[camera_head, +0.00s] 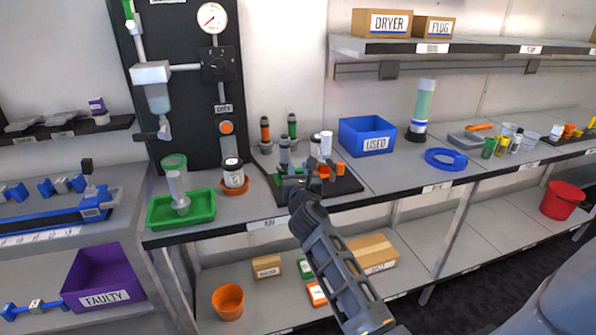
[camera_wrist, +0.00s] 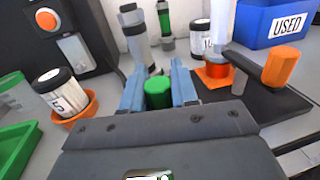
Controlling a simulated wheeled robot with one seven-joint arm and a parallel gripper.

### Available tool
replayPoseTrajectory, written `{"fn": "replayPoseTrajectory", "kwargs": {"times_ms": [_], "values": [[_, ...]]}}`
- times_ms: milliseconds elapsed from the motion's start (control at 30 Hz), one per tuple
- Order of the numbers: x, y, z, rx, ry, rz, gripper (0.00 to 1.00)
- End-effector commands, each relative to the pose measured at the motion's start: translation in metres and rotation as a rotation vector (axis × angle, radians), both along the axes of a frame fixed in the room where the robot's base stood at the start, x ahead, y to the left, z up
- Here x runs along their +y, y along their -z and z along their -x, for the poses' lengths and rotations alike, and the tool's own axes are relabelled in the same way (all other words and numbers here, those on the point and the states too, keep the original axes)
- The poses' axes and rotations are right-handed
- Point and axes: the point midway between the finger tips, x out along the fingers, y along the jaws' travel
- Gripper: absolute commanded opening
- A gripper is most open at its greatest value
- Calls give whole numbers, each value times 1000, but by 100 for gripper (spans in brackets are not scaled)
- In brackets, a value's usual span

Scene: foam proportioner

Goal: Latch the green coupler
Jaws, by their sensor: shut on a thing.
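In the wrist view the green coupler (camera_wrist: 158,93) shows as a short green cylinder between the two blue-grey fingers of my gripper (camera_wrist: 158,88). The fingers are shut on it from both sides. Its lower part is hidden by the gripper body. In the head view my gripper (camera_head: 297,182) is low over the left part of a black board (camera_head: 346,186) on the bench; the fingers hide most of the coupler there. I cannot tell whether any latch on it is open or closed.
A grey post with a green band (camera_head: 292,127) and one with an orange band (camera_head: 265,130) stand behind. A black-and-white jar (camera_head: 233,173) in an orange dish and a green tray (camera_head: 210,207) are left. An orange-handled fitting (camera_wrist: 279,67) and the blue USED bin (camera_head: 368,137) are right.

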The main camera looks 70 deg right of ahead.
Motion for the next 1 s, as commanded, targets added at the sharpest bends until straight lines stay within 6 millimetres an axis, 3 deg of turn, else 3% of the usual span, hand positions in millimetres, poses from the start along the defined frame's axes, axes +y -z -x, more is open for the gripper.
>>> {"fn": "replayPoseTrajectory", "kwargs": {"times_ms": [600, 967, 1000], "values": [[6, 2, -5, 0, 208, 1, 0], [6, 0, -4, 0, 225, 0, 0], [6, 0, -4, 0, 225, 0, 31]]}}
